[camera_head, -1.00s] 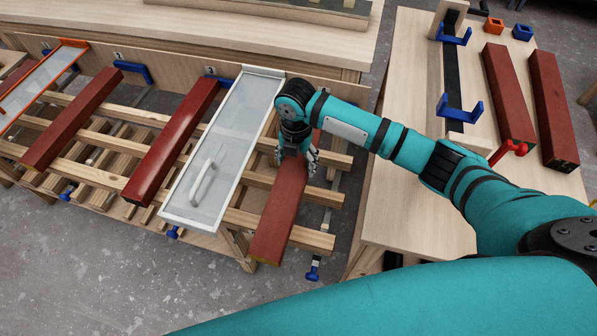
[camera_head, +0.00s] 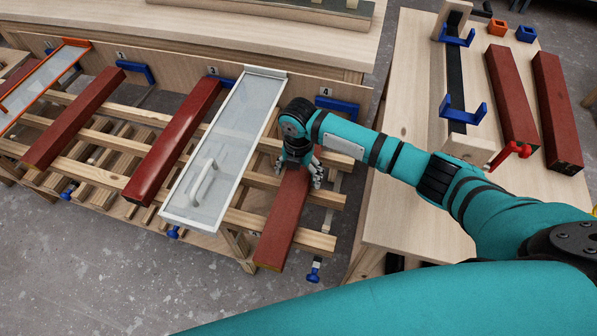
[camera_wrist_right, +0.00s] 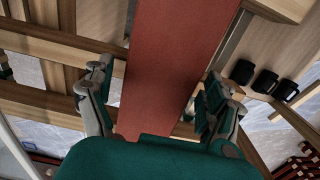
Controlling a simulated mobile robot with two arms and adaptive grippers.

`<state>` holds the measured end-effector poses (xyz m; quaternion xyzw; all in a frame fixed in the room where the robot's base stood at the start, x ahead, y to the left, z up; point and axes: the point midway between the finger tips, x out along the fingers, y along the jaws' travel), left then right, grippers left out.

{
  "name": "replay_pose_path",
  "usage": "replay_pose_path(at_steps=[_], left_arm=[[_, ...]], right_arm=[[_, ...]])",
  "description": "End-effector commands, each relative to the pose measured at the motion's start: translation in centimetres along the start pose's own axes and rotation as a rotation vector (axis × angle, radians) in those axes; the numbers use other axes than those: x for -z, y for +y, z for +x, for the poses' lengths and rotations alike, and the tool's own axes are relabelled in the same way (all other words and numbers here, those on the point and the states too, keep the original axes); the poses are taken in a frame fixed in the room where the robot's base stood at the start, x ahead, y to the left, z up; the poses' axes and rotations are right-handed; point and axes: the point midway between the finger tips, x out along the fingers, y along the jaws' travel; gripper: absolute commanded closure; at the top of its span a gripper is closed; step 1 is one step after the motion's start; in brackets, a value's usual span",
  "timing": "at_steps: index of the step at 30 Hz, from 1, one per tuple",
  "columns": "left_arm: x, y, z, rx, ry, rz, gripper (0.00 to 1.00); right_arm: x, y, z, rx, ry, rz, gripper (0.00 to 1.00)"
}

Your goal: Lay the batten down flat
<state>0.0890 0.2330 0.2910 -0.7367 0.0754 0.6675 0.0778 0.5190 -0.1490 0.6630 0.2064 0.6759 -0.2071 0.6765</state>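The red batten (camera_head: 284,222) lies lengthwise across the wooden bars of the rack at the place marked 4, its near end jutting past the front bar. Its far part is hidden under my right gripper (camera_head: 301,181) in the head view. The right gripper points down over the batten with its fingers spread, one on each side. In the right wrist view the batten (camera_wrist_right: 165,70) runs between the gripper's fingers (camera_wrist_right: 158,100), with a narrow gap at the left finger; contact at the right finger cannot be told. My left gripper is not in view.
A glazed white-framed panel (camera_head: 225,140) lies just left of the batten. More red battens (camera_head: 172,140) lie further left. A blue bracket (camera_head: 337,104) stands behind the gripper. The workbench (camera_head: 405,195) at right holds two red battens (camera_head: 512,95) and a blue-bracketed jig (camera_head: 462,105).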

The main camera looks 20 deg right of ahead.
Motion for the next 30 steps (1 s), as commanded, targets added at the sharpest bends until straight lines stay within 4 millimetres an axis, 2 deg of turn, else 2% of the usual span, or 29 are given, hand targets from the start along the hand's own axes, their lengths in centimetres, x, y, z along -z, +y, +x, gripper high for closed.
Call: replay_pose_path(at_steps=[8,11,14,24,30], left_arm=[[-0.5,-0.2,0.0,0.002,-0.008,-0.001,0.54],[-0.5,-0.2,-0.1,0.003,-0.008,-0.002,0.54],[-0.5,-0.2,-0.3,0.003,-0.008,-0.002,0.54],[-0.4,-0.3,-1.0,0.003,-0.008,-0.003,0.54],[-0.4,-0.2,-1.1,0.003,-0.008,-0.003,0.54]], right_arm=[[0.0,0.0,-0.1,0.000,0.000,0.000,0.09],[-0.1,0.1,-0.8,-0.002,-0.001,0.000,0.09],[-0.2,0.1,-2.4,-0.003,-0.004,-0.001,0.09],[-0.1,0.1,-9.4,-0.003,-0.003,0.000,0.09],[0.0,0.1,-11.7,-0.001,-0.001,0.000,0.09]])
